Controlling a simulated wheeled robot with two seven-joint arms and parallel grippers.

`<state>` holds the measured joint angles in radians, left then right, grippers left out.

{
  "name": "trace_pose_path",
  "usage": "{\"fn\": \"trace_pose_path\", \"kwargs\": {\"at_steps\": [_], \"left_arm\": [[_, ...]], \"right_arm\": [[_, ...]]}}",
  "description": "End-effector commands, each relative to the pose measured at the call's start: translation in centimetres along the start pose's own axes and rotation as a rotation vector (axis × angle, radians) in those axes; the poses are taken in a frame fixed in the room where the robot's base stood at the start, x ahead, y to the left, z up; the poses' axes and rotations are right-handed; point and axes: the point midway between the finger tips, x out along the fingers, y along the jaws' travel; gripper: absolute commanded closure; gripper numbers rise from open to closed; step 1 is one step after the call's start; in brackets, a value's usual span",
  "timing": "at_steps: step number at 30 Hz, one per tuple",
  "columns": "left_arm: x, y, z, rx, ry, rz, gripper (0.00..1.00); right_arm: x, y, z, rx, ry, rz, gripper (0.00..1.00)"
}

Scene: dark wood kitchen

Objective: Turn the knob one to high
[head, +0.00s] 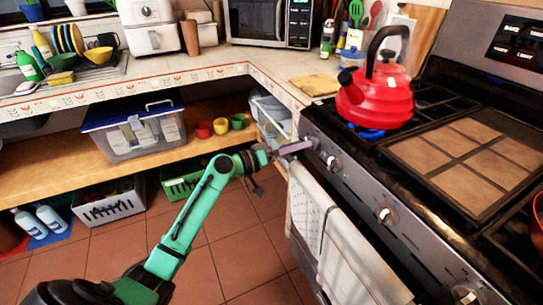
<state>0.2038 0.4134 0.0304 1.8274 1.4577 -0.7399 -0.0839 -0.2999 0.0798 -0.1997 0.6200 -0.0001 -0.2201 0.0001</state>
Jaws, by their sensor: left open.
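The stove (355,185) stands at the right, with a row of knobs on its slanted front panel. The knob at the far left end (313,143) is partly hidden by my gripper. A second knob (333,163) is close beside it, and others (385,215) sit farther along toward the lower right. My left gripper (291,153) is open at the panel's left end, with a finger near the end knob. I cannot tell whether it touches the knob. My right gripper is not in view.
A red kettle (375,100) stands on the back left burner, with blue showing under it. Towels (340,235) hang on the oven front below the knobs. A counter with a microwave (270,22) runs along the back.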

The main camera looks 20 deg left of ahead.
Motion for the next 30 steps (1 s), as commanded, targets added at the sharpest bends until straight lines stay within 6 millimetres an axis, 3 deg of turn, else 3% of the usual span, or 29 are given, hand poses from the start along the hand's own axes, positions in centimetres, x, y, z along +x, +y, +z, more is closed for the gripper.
{"fn": "trace_pose_path", "kwargs": {"at_steps": [6, 12, 28, 30], "left_arm": [[-6.7, -0.4, 0.4, 0.0, -0.002, -0.005, 0.12], [-10.5, -0.2, 0.2, -0.001, -0.002, -0.002, 0.12], [-11.1, -0.1, 0.1, -0.001, -0.001, -0.001, 0.12], [-11.2, -0.8, 0.3, -0.009, 0.0, -0.017, 0.12]], "right_arm": [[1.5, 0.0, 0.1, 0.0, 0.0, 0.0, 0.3], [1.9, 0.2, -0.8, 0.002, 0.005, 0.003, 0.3], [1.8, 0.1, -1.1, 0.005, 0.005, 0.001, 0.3], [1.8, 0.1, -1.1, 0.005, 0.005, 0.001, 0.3]]}}
